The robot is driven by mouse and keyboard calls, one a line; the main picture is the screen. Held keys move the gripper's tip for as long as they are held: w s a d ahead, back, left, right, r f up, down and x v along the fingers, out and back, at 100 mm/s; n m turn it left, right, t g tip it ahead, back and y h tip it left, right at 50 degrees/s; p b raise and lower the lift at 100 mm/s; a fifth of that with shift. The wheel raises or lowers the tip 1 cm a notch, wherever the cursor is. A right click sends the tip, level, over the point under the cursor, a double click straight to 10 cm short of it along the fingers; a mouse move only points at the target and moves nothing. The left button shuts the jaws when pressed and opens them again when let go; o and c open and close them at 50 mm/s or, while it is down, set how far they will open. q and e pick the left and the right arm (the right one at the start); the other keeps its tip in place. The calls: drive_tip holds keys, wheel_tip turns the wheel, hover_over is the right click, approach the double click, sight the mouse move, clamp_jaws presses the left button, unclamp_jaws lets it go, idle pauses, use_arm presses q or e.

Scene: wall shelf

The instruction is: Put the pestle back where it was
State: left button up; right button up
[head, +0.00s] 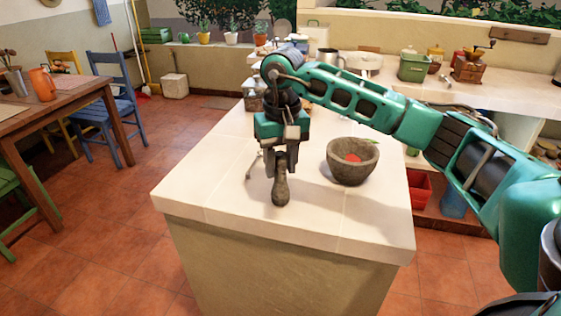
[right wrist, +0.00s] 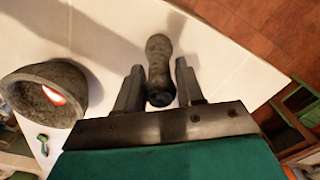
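The dark stone pestle (head: 280,188) is at the front of the pale counter, left of the mortar and outside it. The grey stone mortar (head: 350,171) stands upright with something red inside. My right gripper (head: 281,165) points down over the pestle. In the right wrist view, the pestle (right wrist: 158,68) lies between the two fingers (right wrist: 158,80), with a narrow gap on each side, so the gripper looks open around it. The mortar (right wrist: 30,92) also shows there at the left. Whether the pestle touches the counter is hard to tell. My left gripper is out of view.
The counter top (head: 215,185) is clear left of the pestle. Glass jars (head: 253,97) stand behind my right gripper. A small green item (right wrist: 43,143) is beside the mortar. A back counter holds a green canister (head: 413,68) and a grinder (head: 470,66).

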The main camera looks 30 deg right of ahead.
drive_tip(key=o, duration=0.3)
